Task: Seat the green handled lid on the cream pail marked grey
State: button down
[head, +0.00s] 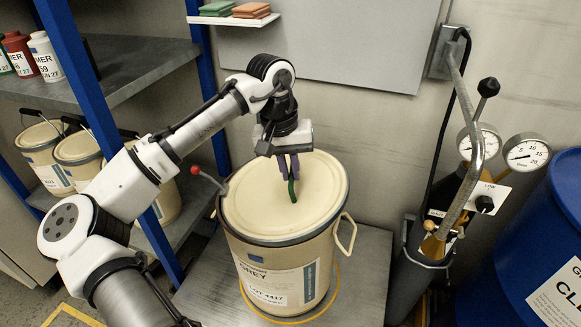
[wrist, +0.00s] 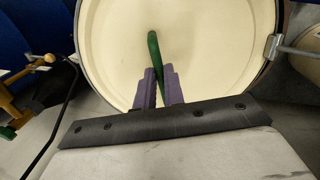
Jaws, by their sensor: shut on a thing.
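The cream pail marked grey (head: 272,277) stands upright on a grey platform. The cream lid (head: 262,205) lies over its mouth, looking level; I cannot tell whether it is fully down. Its green handle (head: 292,190) rises near the middle and also shows in the wrist view (wrist: 155,48). My gripper (head: 289,175) comes down from above, its purple fingers shut on the green handle. In the wrist view the fingers (wrist: 160,88) flank the handle, and a dark ring (wrist: 271,48) runs round the cream disc. The fingers hide part of the handle.
A lever with a red knob (head: 195,170) sticks out at the pail's left rim. A wire-and-cream bail (head: 346,235) hangs at its right. A pump with gauges (head: 527,153) and a blue drum (head: 510,260) stand right. Shelved pails (head: 78,150) are left.

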jog(key=shift+a+f, duration=0.1)
jog(key=shift+f, duration=0.65)
jog(key=shift+a+r, duration=0.1)
jog(key=shift+r, duration=0.25)
jog(key=shift+r+p, duration=0.45)
jog(key=shift+p, duration=0.3)
jog(key=shift+s+a+p, duration=0.15)
jog(key=shift+a+p, duration=0.1)
jog(key=shift+p, duration=0.15)
dwell(0.3)
jog(key=shift+f+b, duration=0.35)
jog(key=shift+f, duration=0.4)
dwell(0.5)
jog(key=c, duration=1.8)
grip_release()
jog(key=shift+r, duration=0.1)
